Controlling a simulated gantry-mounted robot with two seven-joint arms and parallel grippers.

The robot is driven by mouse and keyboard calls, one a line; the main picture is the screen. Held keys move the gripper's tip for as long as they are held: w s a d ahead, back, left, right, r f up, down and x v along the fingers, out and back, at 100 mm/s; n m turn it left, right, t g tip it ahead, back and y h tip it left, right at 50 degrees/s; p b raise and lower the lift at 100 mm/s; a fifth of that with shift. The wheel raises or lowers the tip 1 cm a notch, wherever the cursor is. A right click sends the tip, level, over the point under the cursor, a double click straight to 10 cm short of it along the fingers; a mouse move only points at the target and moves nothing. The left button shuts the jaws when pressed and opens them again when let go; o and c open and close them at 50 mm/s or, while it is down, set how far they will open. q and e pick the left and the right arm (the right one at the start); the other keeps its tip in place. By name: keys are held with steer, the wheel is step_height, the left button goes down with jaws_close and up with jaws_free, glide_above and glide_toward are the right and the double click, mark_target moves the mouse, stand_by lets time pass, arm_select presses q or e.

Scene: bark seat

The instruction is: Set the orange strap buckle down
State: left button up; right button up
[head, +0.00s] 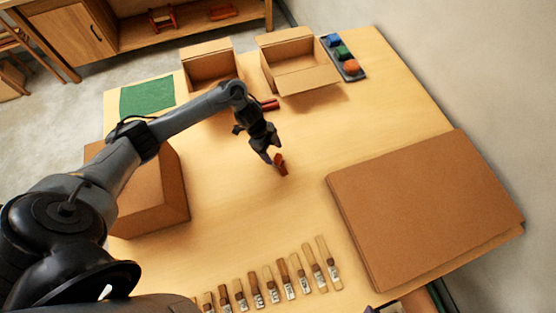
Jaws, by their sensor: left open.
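The orange strap buckle (281,165) is a small orange-brown piece near the middle of the wooden table (235,205). The buckle appears to be on or very close to the table top. My right gripper does not show.
Two open cardboard boxes (303,80) and a tray (354,74) of coloured pieces stand at the back. A closed box (175,190) is left, flat cardboard (425,205) right. Several brushes (272,284) line the front. The table around the buckle is clear.

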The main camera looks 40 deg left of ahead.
mark_target(277, 156)
arm_select(q)
steer(key=x, duration=0.4)
steer(key=shift+w+d+f, duration=0.15)
steer(key=shift+d, duration=0.15)
steer(key=shift+d+f, duration=0.1)
steer(key=shift+f, duration=0.3)
steer(key=shift+c, duration=0.5)
jaws_close()
steer(key=shift+r, duration=0.2)
